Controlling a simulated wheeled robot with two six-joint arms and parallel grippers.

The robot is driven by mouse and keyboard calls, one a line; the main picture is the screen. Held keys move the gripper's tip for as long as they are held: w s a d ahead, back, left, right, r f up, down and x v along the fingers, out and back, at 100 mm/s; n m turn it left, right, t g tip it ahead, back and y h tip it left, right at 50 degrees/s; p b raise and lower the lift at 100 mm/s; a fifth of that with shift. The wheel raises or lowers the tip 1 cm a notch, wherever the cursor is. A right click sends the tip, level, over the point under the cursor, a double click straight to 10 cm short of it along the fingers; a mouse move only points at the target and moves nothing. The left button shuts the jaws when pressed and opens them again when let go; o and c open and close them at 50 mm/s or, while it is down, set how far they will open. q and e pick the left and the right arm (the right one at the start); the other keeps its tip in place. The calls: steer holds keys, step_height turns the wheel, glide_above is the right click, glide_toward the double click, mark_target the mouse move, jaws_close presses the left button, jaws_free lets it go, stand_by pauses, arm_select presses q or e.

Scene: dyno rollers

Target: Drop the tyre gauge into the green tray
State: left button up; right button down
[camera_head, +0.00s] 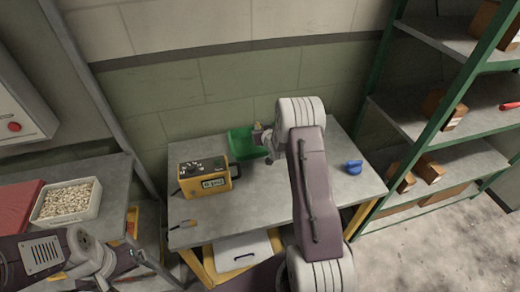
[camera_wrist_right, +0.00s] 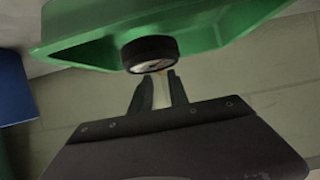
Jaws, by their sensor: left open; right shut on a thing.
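The green tray (camera_head: 240,146) stands at the back of the grey workbench, partly hidden by my right arm. My right gripper (camera_head: 263,137) is at the tray's right side in the head view. In the right wrist view my right gripper (camera_wrist_right: 157,92) is shut on the tyre gauge (camera_wrist_right: 150,53), which has a round, black-rimmed dial. The dial overlaps the edge of the green tray (camera_wrist_right: 225,28) there; I cannot tell whether they touch. My left gripper (camera_head: 136,258) is open and low at the left, away from the tray.
A yellow device (camera_head: 205,178) stands on the workbench (camera_head: 270,205) left of the tray. A blue object (camera_head: 353,167) lies at the right. A white bin of pale pieces (camera_head: 68,200) sits on the left bench. Green-framed shelves (camera_head: 445,120) stand at the right.

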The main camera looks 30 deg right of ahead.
steer(key=shift+f, duration=0.1)
steer(key=c, duration=1.2)
jaws_free()
steer(key=shift+o, duration=0.2)
steer(key=v, duration=0.9)
steer(key=shift+b, duration=0.45)
